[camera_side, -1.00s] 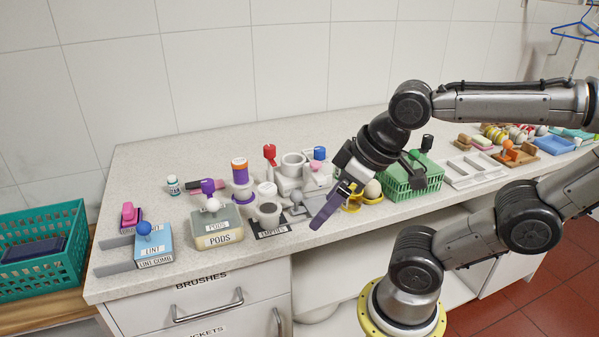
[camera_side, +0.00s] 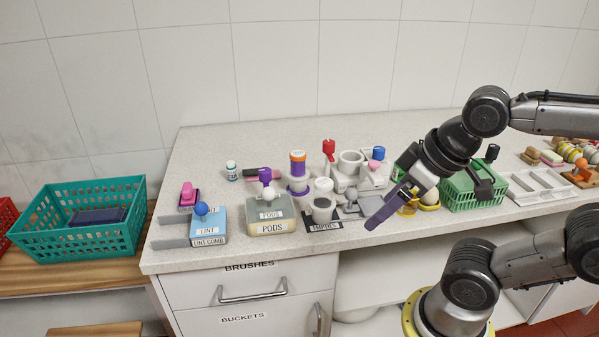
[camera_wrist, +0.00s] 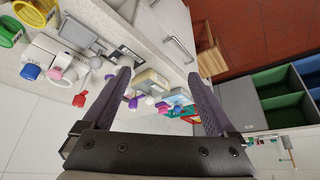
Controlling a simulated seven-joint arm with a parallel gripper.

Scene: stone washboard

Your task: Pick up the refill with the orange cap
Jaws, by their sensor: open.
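The refill with the orange cap (camera_side: 297,163) is a purple cylinder standing upright in a white-and-purple ringed holder (camera_side: 298,190), towards the back of the counter. My gripper (camera_side: 372,222) is in front and to the right of it in the side view, tilted down to the left, with the refill well clear of the fingers. In the wrist view my gripper (camera_wrist: 160,76) shows two purple fingers spread wide with nothing held between them. I cannot make out the refill in the wrist view; the left finger may hide it.
A red-topped item (camera_side: 329,149) stands right of the refill, beside a white block with a cup (camera_side: 350,163). The PODS box (camera_side: 271,222) and EMPTIES stand (camera_side: 324,224) are in front. A green basket (camera_side: 470,192) is to the right. Bare counter lies behind the refill.

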